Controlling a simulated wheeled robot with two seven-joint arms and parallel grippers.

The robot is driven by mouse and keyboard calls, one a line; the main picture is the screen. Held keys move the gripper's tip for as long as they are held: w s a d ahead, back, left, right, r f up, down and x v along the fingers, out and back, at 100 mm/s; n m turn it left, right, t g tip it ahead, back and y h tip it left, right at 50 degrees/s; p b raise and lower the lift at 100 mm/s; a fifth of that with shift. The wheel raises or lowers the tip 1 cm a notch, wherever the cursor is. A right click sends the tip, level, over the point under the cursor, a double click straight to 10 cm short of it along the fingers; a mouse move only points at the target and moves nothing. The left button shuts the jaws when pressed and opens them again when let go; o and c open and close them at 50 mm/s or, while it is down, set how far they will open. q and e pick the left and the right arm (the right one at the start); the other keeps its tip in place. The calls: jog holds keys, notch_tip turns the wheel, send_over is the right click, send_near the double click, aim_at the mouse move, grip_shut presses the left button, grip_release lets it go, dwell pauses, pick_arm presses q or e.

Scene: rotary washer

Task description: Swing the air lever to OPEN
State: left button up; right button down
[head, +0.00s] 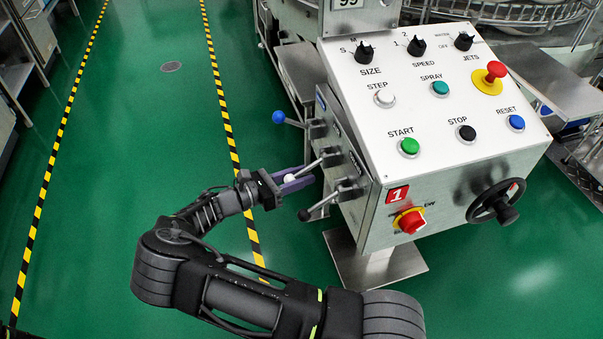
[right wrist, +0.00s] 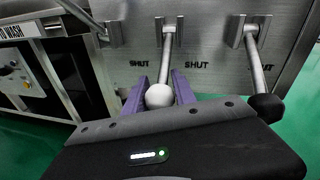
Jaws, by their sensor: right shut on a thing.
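Three levers stick out of the left side of the control box. The middle lever (head: 309,168) has a white ball knob (right wrist: 159,96). My right gripper (head: 298,178) is shut on this white-knobbed lever, with its purple fingers on either side of the knob. The lever's shaft (right wrist: 167,62) runs from the knob back to its bracket on the panel. The word SHUT (right wrist: 196,66) shows on the panel beside it. No name for any lever is readable, so I cannot tell by label which is the air lever. My left gripper is not in view.
A blue-knobbed lever (head: 291,120) lies on the far side and a black-knobbed lever (head: 319,206) on the near side, both close to my gripper. The control box top (head: 450,120) carries buttons and dials. Green floor (head: 130,130) lies open to the left.

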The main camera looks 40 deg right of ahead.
jog(key=r+y+p, duration=0.2)
jog(key=y+p, duration=0.1)
jog(key=p, duration=0.3)
jog(key=a+r+m+t+y+p, duration=0.1)
jog(key=r+y+p, duration=0.2)
jog(key=p, duration=0.3)
jog(key=w+a+r+t+y+p, duration=0.1)
jog(key=r+y+p, duration=0.1)
jog(key=p, duration=0.4)
jog(key=shift+r+y, duration=0.4)
jog(key=shift+y, duration=0.3)
jog(key=shift+s+d+r+m+t+y+p, duration=0.15)
jog(key=shift+r+m+t+y+p, duration=0.3)
jog(key=shift+y+p, duration=0.6)
jog(key=shift+d+r+p, duration=0.15)
jog(key=shift+r+p, duration=0.2)
jog(key=shift+r, duration=0.15)
jog(key=c, duration=1.4)
grip_release()
jog(key=o, duration=0.4)
jog(key=shift+c, duration=0.2)
jog(key=shift+n, duration=0.25)
